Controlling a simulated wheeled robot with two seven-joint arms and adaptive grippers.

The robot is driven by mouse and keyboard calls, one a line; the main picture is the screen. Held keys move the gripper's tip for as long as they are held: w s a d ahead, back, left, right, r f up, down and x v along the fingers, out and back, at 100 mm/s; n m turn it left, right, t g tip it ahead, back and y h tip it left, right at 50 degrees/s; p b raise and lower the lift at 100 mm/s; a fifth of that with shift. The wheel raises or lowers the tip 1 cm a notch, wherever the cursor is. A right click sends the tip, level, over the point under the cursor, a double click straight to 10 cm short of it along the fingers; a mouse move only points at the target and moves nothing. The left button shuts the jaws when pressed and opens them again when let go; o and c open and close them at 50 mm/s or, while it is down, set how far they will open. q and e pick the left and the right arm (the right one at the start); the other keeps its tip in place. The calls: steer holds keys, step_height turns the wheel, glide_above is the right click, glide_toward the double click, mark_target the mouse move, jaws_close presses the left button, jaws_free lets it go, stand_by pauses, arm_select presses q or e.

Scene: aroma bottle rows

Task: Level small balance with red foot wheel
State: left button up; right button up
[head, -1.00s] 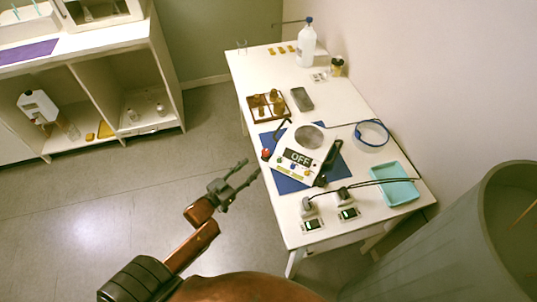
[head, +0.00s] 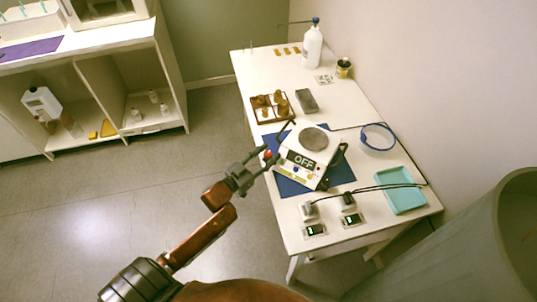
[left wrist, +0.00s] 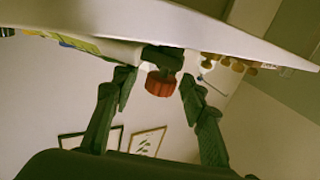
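The small balance (head: 300,168) stands on a blue mat (head: 343,175) on the white table, with a round grey pan on top and a display reading OFF. Its red foot wheel (head: 267,154) sticks out at the corner on the left. In the left wrist view the wheel (left wrist: 161,83) hangs under a dark mount, between the fingertips of my left gripper (left wrist: 155,82). Those fingers are apart, with gaps beside the wheel. In the head view my left gripper (head: 262,158) reaches the wheel from the lower left. My right gripper is not in view.
A rack of brass weights (head: 271,106), a grey block (head: 306,101), a blue cable coil (head: 377,137), a turquoise tray (head: 401,191) and two plug meters (head: 351,219) share the table. A grey bin (head: 500,250) stands at the lower right.

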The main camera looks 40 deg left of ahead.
arm_select(q)
jaws_close()
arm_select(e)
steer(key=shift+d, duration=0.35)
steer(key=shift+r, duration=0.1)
